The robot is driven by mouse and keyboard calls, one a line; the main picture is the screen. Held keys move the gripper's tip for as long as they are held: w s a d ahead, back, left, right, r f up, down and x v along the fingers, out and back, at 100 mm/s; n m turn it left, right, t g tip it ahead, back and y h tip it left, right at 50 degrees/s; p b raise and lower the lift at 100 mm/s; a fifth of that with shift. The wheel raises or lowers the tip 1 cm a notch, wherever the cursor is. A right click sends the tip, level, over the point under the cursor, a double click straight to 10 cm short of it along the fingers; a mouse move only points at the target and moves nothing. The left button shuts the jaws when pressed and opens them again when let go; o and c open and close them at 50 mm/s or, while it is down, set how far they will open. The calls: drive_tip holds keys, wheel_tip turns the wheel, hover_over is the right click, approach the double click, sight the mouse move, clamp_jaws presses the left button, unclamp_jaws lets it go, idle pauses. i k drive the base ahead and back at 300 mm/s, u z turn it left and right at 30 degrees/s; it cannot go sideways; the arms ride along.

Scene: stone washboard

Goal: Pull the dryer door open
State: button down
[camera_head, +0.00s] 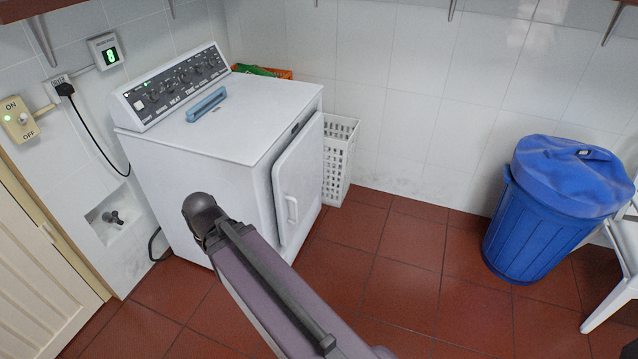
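The white dryer (213,136) stands against the tiled wall, left of the picture's middle. Its door (302,172) is a pale panel on the side facing right, with a white upright handle (292,209) low near its front edge. The door stands slightly out from the body, with a dark line along its near edge; I cannot tell whether it is ajar. My arm rises from the bottom middle to a dark joint in front of the dryer's near side. My gripper is not visible, and the arm hides the lower near part of the dryer.
A white slatted basket (339,160) stands close behind the door. A blue lidded bin (545,210) and a white chair (622,245) are at the right. Red floor tiles are clear between dryer and bin. A black cable (92,133) hangs left of the dryer.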

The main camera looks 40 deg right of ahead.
sight(297, 174)
drive_tip(key=z, duration=1.1)
drive_tip(key=i, duration=1)
drive_tip(key=u, duration=0.25)
drive_tip(key=k, duration=0.7)
drive_tip(key=z, duration=0.05)
